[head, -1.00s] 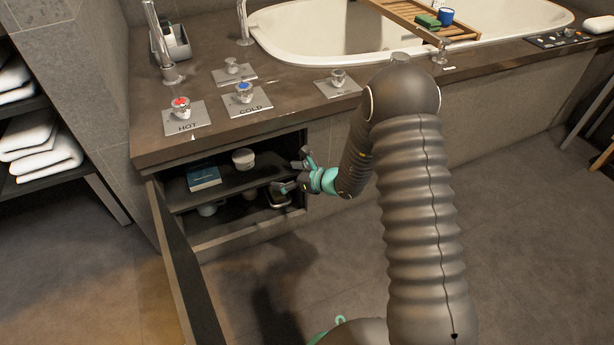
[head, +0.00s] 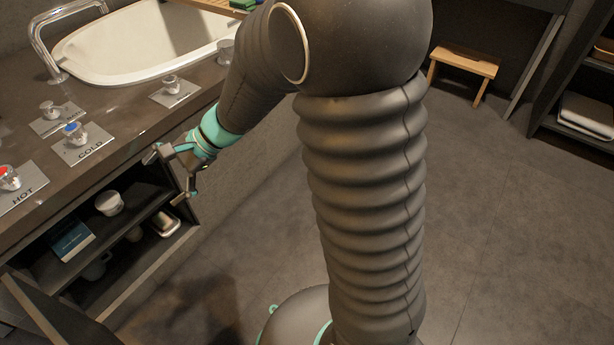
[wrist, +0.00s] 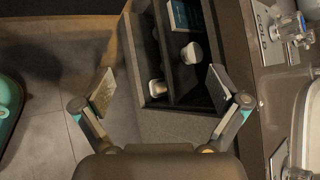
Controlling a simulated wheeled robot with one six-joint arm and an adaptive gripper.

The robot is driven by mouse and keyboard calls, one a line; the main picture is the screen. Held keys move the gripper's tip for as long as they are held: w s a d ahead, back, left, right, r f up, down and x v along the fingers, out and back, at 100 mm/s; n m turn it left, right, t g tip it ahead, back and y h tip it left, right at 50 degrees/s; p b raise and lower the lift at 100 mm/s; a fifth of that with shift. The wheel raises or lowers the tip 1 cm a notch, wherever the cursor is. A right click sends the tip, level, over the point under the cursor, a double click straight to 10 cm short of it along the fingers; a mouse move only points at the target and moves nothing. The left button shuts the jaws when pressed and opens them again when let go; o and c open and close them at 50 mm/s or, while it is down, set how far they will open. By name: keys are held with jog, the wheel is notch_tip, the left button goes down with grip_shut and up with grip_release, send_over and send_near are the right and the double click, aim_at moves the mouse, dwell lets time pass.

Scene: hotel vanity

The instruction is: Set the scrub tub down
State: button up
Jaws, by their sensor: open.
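A white round tub (head: 109,203), which looks like the scrub tub, stands upright on the upper shelf of the open cabinet under the counter. It also shows in the wrist view (wrist: 191,53). My gripper (head: 165,178) is open and empty, outside the cabinet by the right end of its opening. It is apart from the tub. In the wrist view its two fingers (wrist: 160,92) are spread wide with nothing held between them.
A blue book or box (head: 72,240) lies left of the tub on the shelf. The lower shelf holds a mug (head: 97,266) and a tin-like item (head: 165,222). The open cabinet door (head: 50,318) juts out. The counter edge (head: 150,135) overhangs the opening.

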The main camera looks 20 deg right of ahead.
jog(key=s+d+r+n+t+h, duration=0.1)
jog(key=s+d+r+n+h, duration=0.2)
jog(key=s+d, duration=0.3)
jog(key=s+d+r+n+t+h, duration=0.2)
jog(key=s+d+r+n+h, duration=0.1)
jog(key=s+d, duration=0.4)
jog(key=s+d+r+n+t+h, duration=0.1)
jog(key=s+d+r+n+h, duration=0.2)
jog(key=d, duration=0.8)
jog(key=s+n+h, duration=0.1)
jog(key=s+n, duration=0.1)
jog(key=s, duration=0.1)
jog(key=shift+s+d+r+h, duration=0.15)
jog(key=shift+r+h, duration=0.15)
jog(key=shift+h, duration=0.1)
